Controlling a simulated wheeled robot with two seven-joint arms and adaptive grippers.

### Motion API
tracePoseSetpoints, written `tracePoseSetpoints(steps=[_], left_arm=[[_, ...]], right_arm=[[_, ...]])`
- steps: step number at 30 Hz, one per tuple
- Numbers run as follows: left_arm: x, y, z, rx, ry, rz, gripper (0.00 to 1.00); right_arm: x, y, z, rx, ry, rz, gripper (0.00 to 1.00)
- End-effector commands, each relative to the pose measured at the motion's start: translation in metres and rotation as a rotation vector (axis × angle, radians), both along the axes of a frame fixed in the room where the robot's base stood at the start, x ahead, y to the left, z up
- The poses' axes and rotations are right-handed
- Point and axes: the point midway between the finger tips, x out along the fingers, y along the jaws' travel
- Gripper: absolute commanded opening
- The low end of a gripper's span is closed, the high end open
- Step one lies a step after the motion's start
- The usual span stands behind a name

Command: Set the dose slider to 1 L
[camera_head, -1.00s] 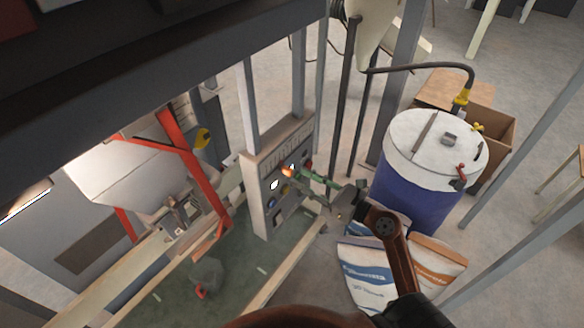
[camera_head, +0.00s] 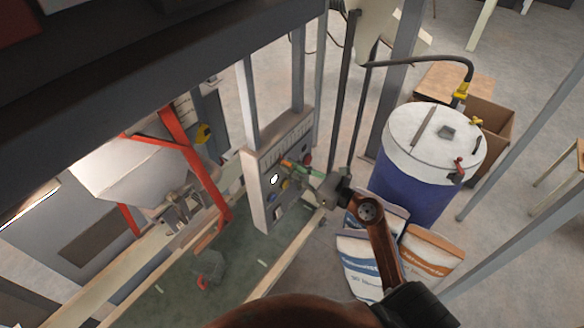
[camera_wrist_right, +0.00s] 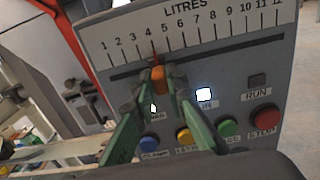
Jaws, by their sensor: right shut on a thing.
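The dose slider has an orange knob (camera_wrist_right: 157,78) in a dark slot below the LITRES scale (camera_wrist_right: 190,30), which is numbered 1 to 12. In the right wrist view its thin red pointer stands close to the 4 mark, well right of the 1. My right gripper (camera_wrist_right: 158,88) is shut on the knob, with a green finger on each side. In the head view the right gripper (camera_head: 292,166) reaches the control panel (camera_head: 255,190) from the right. The fingers partly hide the panel below the slot. My left gripper is not in view.
Below the slot are a lit white square (camera_wrist_right: 204,94), a blue button (camera_wrist_right: 150,143), a yellow, a green and the red STOP button (camera_wrist_right: 265,117). A blue drum (camera_head: 415,185) and sacks (camera_head: 358,265) stand right of the panel. A red-framed hopper (camera_head: 135,165) stands left.

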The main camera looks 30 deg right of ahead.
Motion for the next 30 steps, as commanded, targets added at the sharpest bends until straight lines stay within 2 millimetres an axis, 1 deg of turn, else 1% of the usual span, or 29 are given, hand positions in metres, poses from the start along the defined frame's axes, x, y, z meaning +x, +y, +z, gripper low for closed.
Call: tracePoseSetpoints(steps=[1, 3, 17, 19, 22, 27, 30], left_arm=[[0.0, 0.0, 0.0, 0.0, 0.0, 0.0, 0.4], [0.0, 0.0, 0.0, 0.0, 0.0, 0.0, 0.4], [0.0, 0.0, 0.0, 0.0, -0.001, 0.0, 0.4], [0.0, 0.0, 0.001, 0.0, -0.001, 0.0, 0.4], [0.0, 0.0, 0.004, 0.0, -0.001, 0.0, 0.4], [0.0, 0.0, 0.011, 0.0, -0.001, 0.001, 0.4], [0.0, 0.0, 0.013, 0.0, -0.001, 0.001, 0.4]], right_arm=[[0.0, 0.0, 0.0, 0.0, 0.0, 0.0, 0.04], [0.0, 0.0, 0.0, 0.0, 0.0, 0.0, 0.0], [0.0, 0.0, 0.0, 0.0, 0.0, 0.0, 0.0], [-0.001, 0.003, 0.0, 0.0, 0.001, 0.001, 0.0], [-0.007, 0.017, 0.0, 0.0, 0.002, 0.002, 0.0], [-0.02, 0.048, 0.001, 0.001, 0.003, 0.002, 0.0], [-0.024, 0.058, 0.001, 0.001, 0.001, 0.002, 0.0]])
